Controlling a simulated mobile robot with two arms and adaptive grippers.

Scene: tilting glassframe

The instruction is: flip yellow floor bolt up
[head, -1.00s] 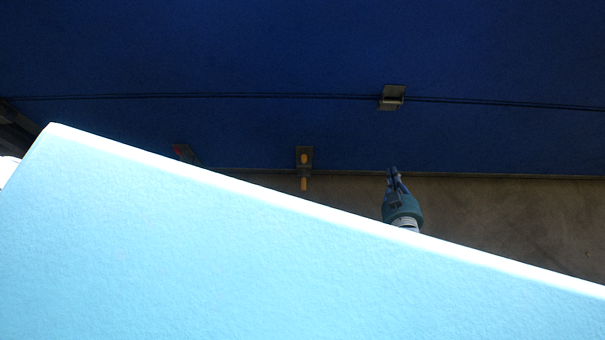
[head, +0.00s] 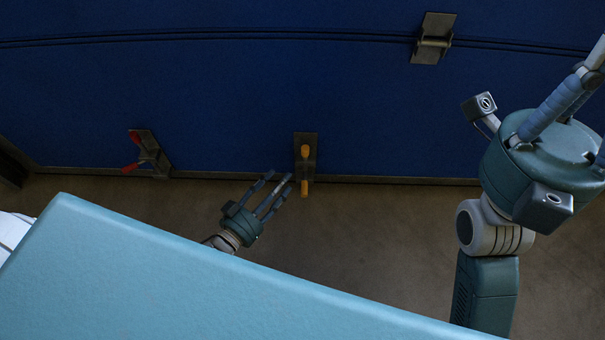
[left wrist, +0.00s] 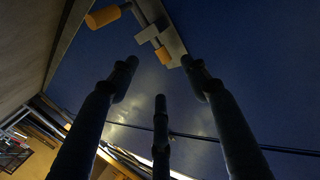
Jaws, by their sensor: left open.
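The yellow floor bolt (head: 304,153) sits on a metal plate at the bottom edge of the blue panel (head: 230,100), with its lower yellow end near the floor. It also shows at the top of the left wrist view (left wrist: 105,17), its two yellow ends joined by a metal rod and bracket. My left gripper (head: 279,182) is just left of the bolt's lower end, its fingers spread, pointing up and right, with nothing between them. My right gripper (head: 560,105) is large at the right edge; its fingertips run out of view.
A red-handled latch (head: 140,150) is on the panel's lower edge at left. A metal hinge (head: 433,38) is on the seam at upper right. A light blue surface covers the lower left. The floor (head: 380,225) right of the bolt is bare.

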